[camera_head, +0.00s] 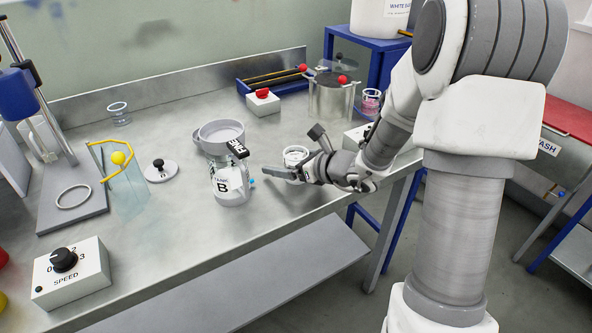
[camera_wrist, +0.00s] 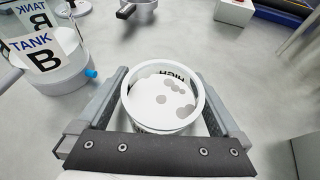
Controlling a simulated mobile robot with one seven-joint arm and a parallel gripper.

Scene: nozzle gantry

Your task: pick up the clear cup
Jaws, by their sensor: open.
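A small round cup (camera_wrist: 163,104) with a pale rim stands upright on the metal bench between my gripper's fingers. Its inside looks white with grey spots, and partly hidden lettering shows on its wall. It also shows in the head view (camera_head: 295,153). My gripper (camera_wrist: 160,76) is open, with one finger on each side of this cup; I cannot tell whether either touches it. In the head view my gripper (camera_head: 291,150) is low over the bench. Another small clear cup (camera_head: 119,113) with a bluish rim stands far off at the back left.
The clear TANK B vessel (camera_head: 230,184) stands close left of my gripper, with a blue fitting (camera_wrist: 91,73). A red-button box (camera_head: 263,102), a clear cylinder (camera_head: 331,98) and a pink cup (camera_head: 371,101) stand farther back.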

